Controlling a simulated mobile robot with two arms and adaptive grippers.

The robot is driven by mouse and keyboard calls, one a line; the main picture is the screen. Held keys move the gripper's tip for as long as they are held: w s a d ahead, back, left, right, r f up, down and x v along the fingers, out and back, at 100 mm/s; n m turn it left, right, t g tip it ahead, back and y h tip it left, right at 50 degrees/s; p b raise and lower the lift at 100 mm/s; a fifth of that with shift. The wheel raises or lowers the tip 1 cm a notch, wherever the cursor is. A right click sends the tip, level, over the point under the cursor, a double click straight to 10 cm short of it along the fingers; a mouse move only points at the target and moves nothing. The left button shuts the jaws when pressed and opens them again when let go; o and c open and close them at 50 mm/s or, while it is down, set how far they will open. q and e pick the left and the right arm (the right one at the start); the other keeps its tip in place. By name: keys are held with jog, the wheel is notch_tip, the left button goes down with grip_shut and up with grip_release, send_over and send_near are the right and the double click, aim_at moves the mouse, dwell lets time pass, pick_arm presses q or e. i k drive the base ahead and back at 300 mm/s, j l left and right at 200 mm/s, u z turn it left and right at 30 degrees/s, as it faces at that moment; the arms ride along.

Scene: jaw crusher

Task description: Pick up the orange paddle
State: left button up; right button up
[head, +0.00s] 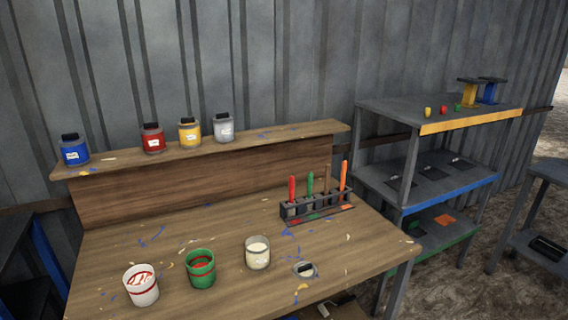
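The orange paddle (343,177) stands upright at the right end of a dark rack (318,212) on the wooden workbench (225,225). Its lower end is hidden in the rack. A red paddle (292,188), a green paddle (310,184) and a brown paddle (327,179) stand to its left in the same rack. Neither of my grippers shows in the head view.
Open cans, a white one (142,286), a green one (201,268) and a cream one (257,253), stand at the bench front. Several paint jars, including a blue jar (75,150), line the back shelf (280,133). A metal shelving unit (408,150) stands right of the bench.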

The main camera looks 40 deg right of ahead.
aim_at(343, 168)
jog(key=i+l+z, duration=0.15)
jog(key=l+z, duration=0.3)
jog(key=i+l+z, duration=0.2)
jog(key=z, duration=0.25)
jog(key=i+l+z, duration=0.25)
jog(key=l+z, duration=0.2)
jog(key=u, duration=1.95)
jog(key=z, duration=1.95)
